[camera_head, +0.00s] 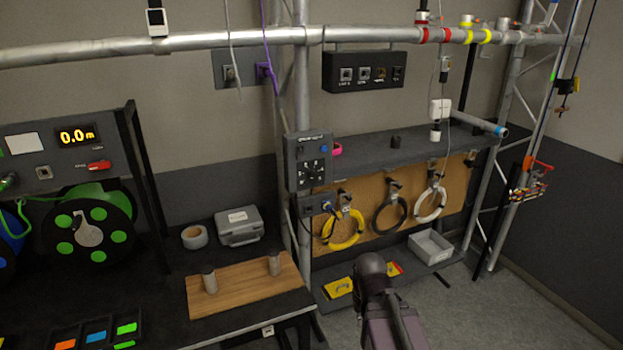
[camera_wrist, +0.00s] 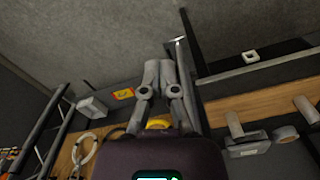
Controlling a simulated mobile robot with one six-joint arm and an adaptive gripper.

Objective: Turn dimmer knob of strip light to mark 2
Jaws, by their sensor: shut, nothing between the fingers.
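A dark grey control box (camera_head: 308,146) is fixed to the truss upright in the middle of the head view. Its front has a black dial knob (camera_head: 313,171) with pale marks around it and a blue button (camera_head: 323,149) above. The knob's pointer is too small to read against the marks. My gripper (camera_wrist: 160,64) shows in the wrist view with its two fingers together, shut and empty. It is apart from the box, and I cannot make out the knob in the wrist view. In the head view only my dark arm shows, below and right of the box.
A cork board holds yellow (camera_head: 343,231), black (camera_head: 390,216) and white (camera_head: 431,205) cable coils right of the box. A wooden board (camera_head: 245,287) with two pegs lies on the left bench. Cable reels (camera_head: 89,232) stand far left. Floor is clear at lower right.

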